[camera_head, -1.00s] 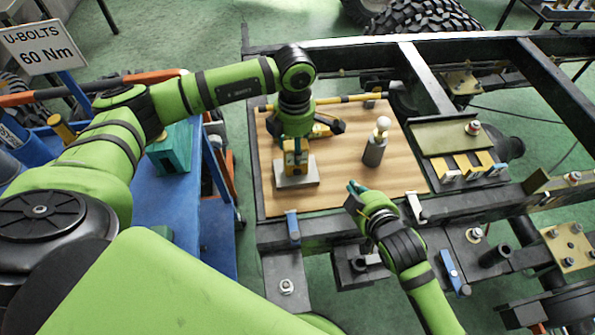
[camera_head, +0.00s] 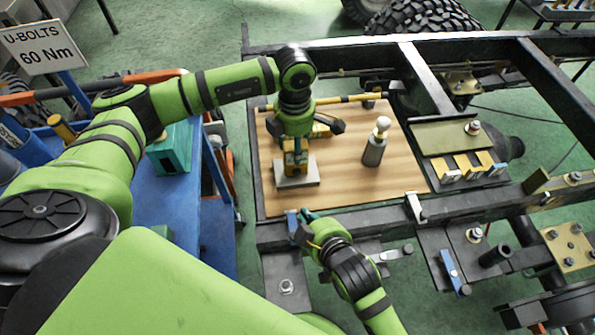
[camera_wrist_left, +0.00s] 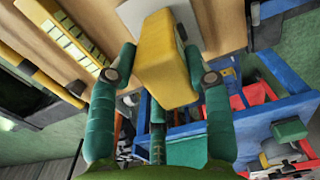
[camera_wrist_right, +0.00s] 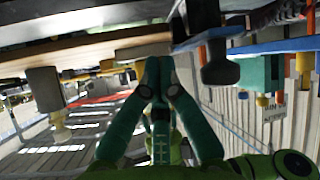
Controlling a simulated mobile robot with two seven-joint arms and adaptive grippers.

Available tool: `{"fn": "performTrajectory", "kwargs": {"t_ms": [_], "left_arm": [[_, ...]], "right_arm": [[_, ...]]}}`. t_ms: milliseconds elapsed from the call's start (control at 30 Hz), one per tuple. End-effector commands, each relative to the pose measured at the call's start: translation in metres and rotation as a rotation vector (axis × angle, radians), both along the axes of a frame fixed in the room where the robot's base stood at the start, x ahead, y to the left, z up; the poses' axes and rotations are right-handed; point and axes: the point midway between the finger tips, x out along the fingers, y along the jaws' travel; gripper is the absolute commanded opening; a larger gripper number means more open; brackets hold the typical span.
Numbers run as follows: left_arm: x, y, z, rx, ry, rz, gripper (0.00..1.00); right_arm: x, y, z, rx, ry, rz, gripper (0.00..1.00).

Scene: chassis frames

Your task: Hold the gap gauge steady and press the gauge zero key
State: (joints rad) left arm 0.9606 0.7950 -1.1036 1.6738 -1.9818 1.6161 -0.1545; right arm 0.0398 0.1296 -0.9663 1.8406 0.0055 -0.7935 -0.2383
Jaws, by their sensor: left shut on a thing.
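The gap gauge (camera_wrist_left: 166,62), a yellow block, stands on a light grey plate (camera_head: 312,174) at the left of the wooden board (camera_head: 340,190). My left gripper (camera_head: 296,158) points down from above and is shut on the gauge, with a teal finger on each side in the left wrist view. My right gripper (camera_head: 306,217) is at the board's front edge, below and slightly right of the gauge, apart from it. In the right wrist view its fingers (camera_wrist_right: 155,65) are together with nothing between them. I cannot make out the zero key.
A grey cylinder with a white knob (camera_head: 374,148) stands on the board to the right. A yellow bar (camera_head: 345,99) lies along the back. A blue-handled clamp (camera_head: 292,226) sits at the front edge beside my right gripper. The board's middle is clear.

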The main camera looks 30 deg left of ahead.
Motion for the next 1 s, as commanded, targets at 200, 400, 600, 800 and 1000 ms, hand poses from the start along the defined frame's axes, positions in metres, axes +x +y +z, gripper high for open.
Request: {"fn": "performTrajectory", "kwargs": {"t_ms": [200,400,600,800,1000], "left_arm": [[0.000,0.000,0.000,0.001,0.001,0.000,0.12],[0.000,0.000,0.000,0.000,0.000,0.000,0.12],[0.000,0.000,0.000,0.000,0.000,0.000,0.12],[0.000,0.000,0.000,0.000,0.000,0.000,0.12],[0.000,0.000,0.000,0.000,0.000,0.000,0.12]], "right_arm": [[0.025,0.018,0.001,0.002,-0.002,-0.001,0.00],[0.046,0.035,0.001,0.000,-0.002,0.000,0.00],[0.060,0.045,0.001,0.000,0.000,0.000,0.00],[0.064,0.048,0.001,0.001,0.000,0.000,0.00],[0.064,0.048,0.001,0.001,0.000,0.000,0.00]]}}
